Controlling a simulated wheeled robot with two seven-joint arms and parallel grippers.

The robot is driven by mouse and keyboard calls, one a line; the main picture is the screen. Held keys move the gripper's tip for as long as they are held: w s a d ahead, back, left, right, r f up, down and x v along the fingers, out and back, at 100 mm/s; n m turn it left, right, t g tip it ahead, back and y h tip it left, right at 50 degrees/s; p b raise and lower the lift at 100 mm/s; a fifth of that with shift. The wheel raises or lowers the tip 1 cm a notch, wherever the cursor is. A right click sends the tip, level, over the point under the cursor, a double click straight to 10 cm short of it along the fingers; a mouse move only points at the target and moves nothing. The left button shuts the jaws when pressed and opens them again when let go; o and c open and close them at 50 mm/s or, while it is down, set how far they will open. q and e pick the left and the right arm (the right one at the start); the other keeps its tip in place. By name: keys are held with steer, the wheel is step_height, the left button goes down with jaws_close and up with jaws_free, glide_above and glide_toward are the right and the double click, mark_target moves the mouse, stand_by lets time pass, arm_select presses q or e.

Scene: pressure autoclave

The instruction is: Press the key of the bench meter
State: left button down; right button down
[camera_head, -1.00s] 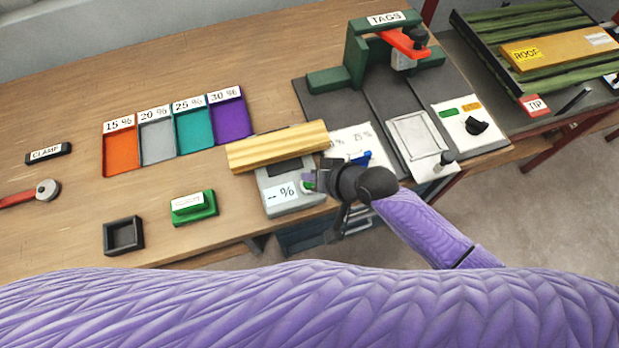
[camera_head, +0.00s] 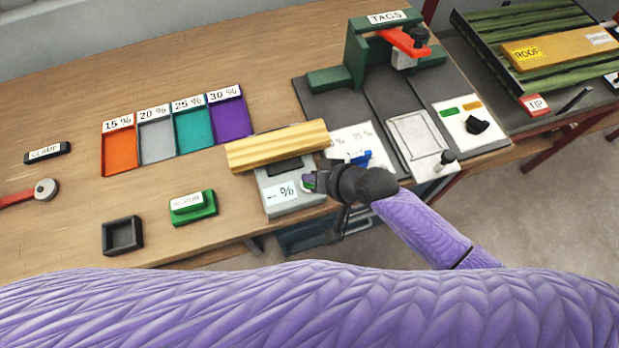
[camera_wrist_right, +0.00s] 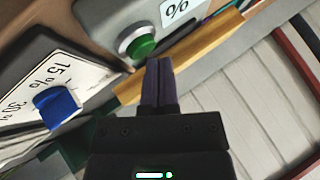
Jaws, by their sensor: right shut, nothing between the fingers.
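The bench meter (camera_head: 278,207) is a grey box with a "- %" label, at the front edge of the bench. Its green round key (camera_wrist_right: 140,46) sits in a metal ring in the right wrist view; it is mostly hidden behind my gripper in the head view. My right gripper (camera_head: 316,181) is shut and empty at the meter's right side. In the right wrist view its purple fingertips (camera_wrist_right: 158,64) point toward the key and appear close beside it; I cannot tell whether they touch. My left gripper is out of view.
A wooden bar (camera_head: 277,147) lies across the back of the meter. Coloured trays (camera_head: 120,165) stand behind left, and a green block (camera_head: 193,207) sits left. The green TAGS press (camera_head: 360,62) stands behind right.

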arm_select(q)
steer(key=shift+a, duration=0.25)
arm_select(e)
steer(key=shift+f, duration=0.1)
steer(key=shift+f, duration=0.15)
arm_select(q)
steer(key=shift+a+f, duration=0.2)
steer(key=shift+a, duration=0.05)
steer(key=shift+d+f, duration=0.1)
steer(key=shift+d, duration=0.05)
arm_select(e)
steer(key=shift+f, duration=0.2)
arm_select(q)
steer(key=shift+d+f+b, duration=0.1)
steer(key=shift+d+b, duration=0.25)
arm_select(e)
steer(key=shift+f, duration=0.15)
